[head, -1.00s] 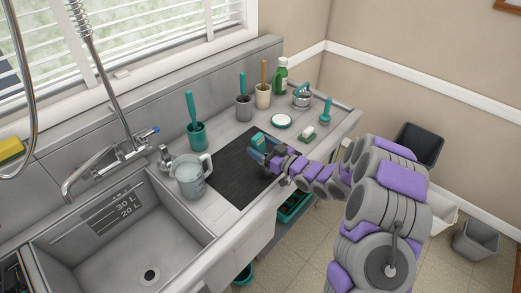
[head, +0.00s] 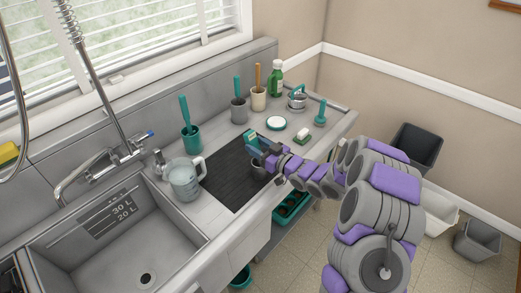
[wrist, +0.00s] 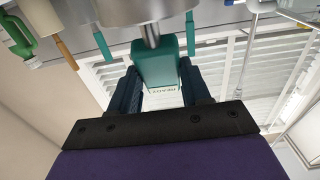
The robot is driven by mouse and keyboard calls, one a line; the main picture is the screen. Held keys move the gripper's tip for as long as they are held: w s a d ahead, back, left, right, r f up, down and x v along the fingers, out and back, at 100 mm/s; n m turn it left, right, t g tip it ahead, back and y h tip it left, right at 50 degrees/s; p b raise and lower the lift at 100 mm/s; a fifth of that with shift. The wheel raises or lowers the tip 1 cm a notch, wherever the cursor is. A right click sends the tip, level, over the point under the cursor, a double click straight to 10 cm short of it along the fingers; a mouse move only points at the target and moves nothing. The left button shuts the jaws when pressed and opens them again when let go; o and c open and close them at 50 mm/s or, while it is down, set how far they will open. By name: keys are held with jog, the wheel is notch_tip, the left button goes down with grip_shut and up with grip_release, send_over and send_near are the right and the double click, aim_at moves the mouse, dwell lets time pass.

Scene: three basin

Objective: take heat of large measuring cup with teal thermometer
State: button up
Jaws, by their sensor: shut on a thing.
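The clear measuring cup (head: 185,182), with a handle on its right and liquid inside, stands upright on the counter by the sink's right edge. My gripper (head: 257,147) is right of it, above the dark ribbed mat, apart from the cup. It is shut on the teal thermometer (head: 250,136). In the wrist view, the teal thermometer body (wrist: 158,66) sits between the fingers of my gripper (wrist: 160,75), with a grey metal probe at its far end. A small grey metal cup (head: 258,168) shows beneath my gripper; the gripper partly hides it.
A sink basin (head: 140,235) with a faucet (head: 95,172) lies left of the measuring cup. Behind the mat (head: 225,180) stand a teal holder (head: 191,138), a grey holder (head: 239,110) and a cream holder (head: 258,99).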

jog(key=shift+c, duration=0.7)
jog(key=shift+a+f, duration=0.1)
jog(key=shift+a, duration=0.65)
notch_tip(320, 180, up, 10)
jog(key=p, duration=0.2)
jog(key=o, duration=0.5)
jog(key=shift+c, duration=0.2)
jog(key=shift+d, duration=0.25)
jog(key=c, duration=0.6)
jog(key=shift+o, duration=0.2)
